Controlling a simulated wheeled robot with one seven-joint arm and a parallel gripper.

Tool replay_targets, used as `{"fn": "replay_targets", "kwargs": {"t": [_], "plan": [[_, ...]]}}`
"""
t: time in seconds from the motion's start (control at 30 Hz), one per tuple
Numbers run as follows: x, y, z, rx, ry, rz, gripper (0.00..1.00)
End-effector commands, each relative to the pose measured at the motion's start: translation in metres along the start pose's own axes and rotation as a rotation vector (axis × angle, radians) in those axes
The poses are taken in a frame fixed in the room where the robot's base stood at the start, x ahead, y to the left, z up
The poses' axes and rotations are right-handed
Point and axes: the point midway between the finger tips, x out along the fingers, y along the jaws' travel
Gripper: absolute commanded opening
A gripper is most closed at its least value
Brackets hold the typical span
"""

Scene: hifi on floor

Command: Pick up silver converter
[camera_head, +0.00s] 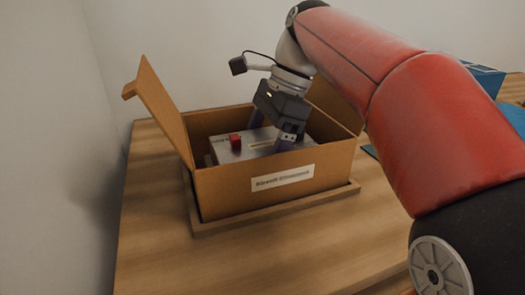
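A silver box-shaped device (235,155) with a red block on top lies inside an open cardboard box (225,190); it looks like the silver converter. My gripper (270,138) points down into the box. Its two dark purple fingers stand apart, one toward the far side of the device and one toward its near right part. The lower fingertips are partly hidden, so I cannot tell whether they touch the device. The device's lower part is hidden by the box's front wall.
The box stands in a shallow wooden tray (270,213) on a wooden table (150,250). One cardboard flap (163,108) stands up at the left. Walls are close behind and left. Blue objects (487,78) show at the right behind my red arm. The table's front is clear.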

Motion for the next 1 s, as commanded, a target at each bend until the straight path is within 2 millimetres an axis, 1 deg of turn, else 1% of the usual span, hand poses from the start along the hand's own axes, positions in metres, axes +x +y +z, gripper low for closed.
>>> {"fn": "replay_targets", "kwargs": {"t": [0.17,0.27,0.37,0.6,0.7,0.83,1.0], "plan": [[-0.002,0.000,0.001,-0.001,-0.001,-0.003,0.31],[-0.008,0.000,0.003,-0.001,-0.001,-0.004,0.31],[-0.021,-0.001,0.008,0.000,0.000,-0.005,0.31],[-0.063,-0.001,0.025,-0.001,0.000,-0.006,0.31],[-0.076,-0.001,0.031,0.000,0.001,-0.005,0.31],[-0.088,0.000,0.036,0.000,0.000,-0.004,0.31],[-0.094,0.000,0.039,-0.001,-0.001,-0.003,0.31]]}}
